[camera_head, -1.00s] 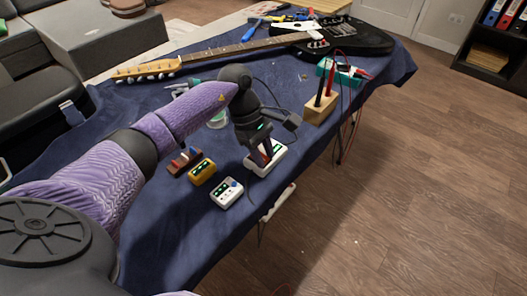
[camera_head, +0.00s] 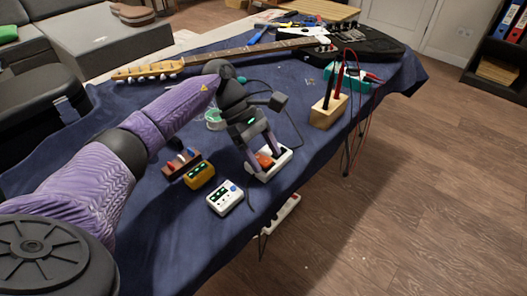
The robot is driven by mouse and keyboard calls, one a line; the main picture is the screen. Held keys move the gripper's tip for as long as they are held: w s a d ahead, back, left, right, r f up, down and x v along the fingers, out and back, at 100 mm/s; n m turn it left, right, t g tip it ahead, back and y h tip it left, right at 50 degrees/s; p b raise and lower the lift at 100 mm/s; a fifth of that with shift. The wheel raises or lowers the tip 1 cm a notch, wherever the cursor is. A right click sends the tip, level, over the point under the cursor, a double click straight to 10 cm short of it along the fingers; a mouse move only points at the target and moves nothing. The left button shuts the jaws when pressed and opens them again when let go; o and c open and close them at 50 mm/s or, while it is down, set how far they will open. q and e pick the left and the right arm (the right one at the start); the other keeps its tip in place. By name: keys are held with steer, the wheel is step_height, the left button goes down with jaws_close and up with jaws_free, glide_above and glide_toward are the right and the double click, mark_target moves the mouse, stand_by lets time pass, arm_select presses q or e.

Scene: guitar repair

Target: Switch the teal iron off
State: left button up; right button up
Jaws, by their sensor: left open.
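A white switch block (camera_head: 283,161) with an orange rocker (camera_head: 265,160) lies near the right edge of the blue-covered table. My left gripper (camera_head: 262,157) points down over it, open, with its fingertips apart around the orange rocker. I cannot tell if they touch it. A small teal piece (camera_head: 241,80) shows behind my left wrist; most of it is hidden, and I cannot tell if it is the teal iron. A teal box (camera_head: 350,80) stands farther back. My right gripper is out of view.
A white box with a small screen (camera_head: 224,198), a yellow box (camera_head: 199,176) and a brown rack (camera_head: 182,164) sit left of the switch block. A wooden holder (camera_head: 328,112) holds probes. A guitar (camera_head: 350,42) lies behind. A white power strip (camera_head: 281,214) hangs off the table edge.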

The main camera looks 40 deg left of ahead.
arm_select(q)
steer(key=p+v, duration=0.1)
steer(key=v, duration=0.9)
steer(key=shift+f, duration=0.1)
